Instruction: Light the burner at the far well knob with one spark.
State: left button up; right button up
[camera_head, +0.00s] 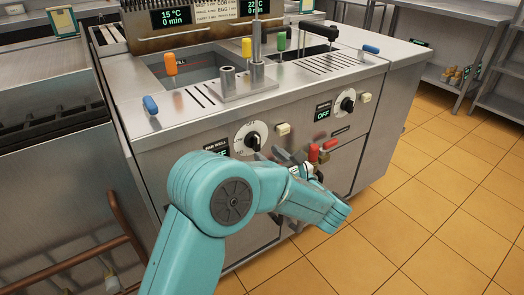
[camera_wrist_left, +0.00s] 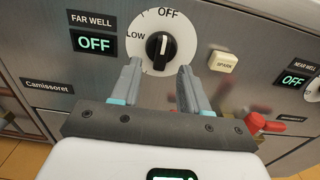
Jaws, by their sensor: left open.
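The far well knob (camera_wrist_left: 158,46) is black on a white round dial, its white mark pointing up towards OFF. The display beside it (camera_wrist_left: 94,44) reads OFF. The knob also shows in the head view (camera_head: 253,141). A cream spark button (camera_wrist_left: 223,62) sits right of the dial; it shows in the head view too (camera_head: 282,129). My left gripper (camera_wrist_left: 160,70) is open and faces the panel, one fingertip either side of the knob's lower part. Whether they touch it I cannot tell. In the head view my left gripper (camera_head: 276,156) is partly hidden by its own arm.
The near well knob (camera_head: 347,104) and its OFF display (camera_head: 322,113) sit to the right. Red valve handles (camera_head: 321,151) stick out below, close to my left gripper. Tiled floor (camera_head: 430,190) is clear at right.

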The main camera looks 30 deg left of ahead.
aim_at(259, 146)
pick_arm(q)
jog(key=x, duration=0.5)
jog(key=shift+w+d+b, duration=0.1)
jog(key=shift+b, duration=0.2)
grip_shut()
jog(key=n+b, duration=0.3)
jog(key=shift+f, duration=0.25)
jog(key=shift+r+n+b, duration=0.1)
jog(key=shift+n+b, duration=1.7)
jog(key=shift+n, duration=0.5)
